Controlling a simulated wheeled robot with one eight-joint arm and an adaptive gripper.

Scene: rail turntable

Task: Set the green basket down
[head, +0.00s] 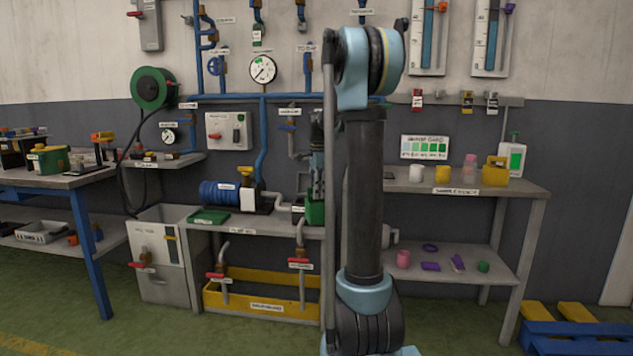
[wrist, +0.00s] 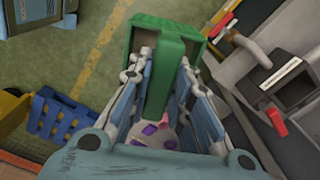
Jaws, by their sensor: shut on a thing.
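The green basket (wrist: 145,42) hangs in my gripper (wrist: 167,68), with its long green handle between the two blue-grey fingers. My gripper is shut on that handle. In the head view, part of the green basket (head: 315,213) shows just left of my arm, below my gripper (head: 315,185), beside the right end of the pump bench (head: 262,232). My arm hides the rest of it. I cannot tell whether its base touches the bench. Pale and purple shapes (wrist: 152,132) show between the fingers, too unclear to name.
A flat green tray (head: 208,216) and a blue pump (head: 221,192) stand on the bench. Red-handled valves (head: 300,264) stick out at its front. Right of my arm, the sample bench (head: 515,188) holds cups and a yellow container (head: 495,171), with small items on its lower shelf (head: 455,280).

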